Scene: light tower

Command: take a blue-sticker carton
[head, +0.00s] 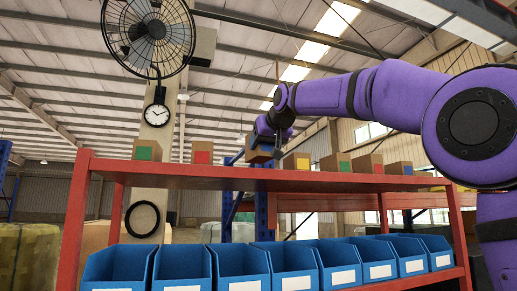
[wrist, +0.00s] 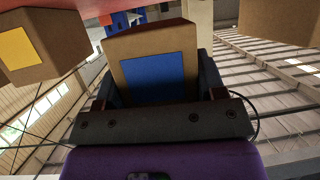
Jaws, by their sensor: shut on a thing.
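A carton with a blue sticker (wrist: 155,77) sits between the two fingers of my gripper (wrist: 158,88) in the wrist view. In the head view my gripper (head: 262,140) is shut on this carton (head: 259,156), whose sticker face is not clear there. The carton is at the row of cartons on the red shelf's top board; I cannot tell if it touches the board. Another blue-sticker carton (head: 401,168) stands at the right of the row.
The red shelf (head: 230,177) also bears green-sticker (head: 146,149), red-sticker (head: 202,152) and yellow-sticker (head: 297,161) cartons. The yellow-sticker one shows close by in the wrist view (wrist: 35,45). Blue bins (head: 240,265) fill the lower level. A wall fan (head: 148,35) hangs above.

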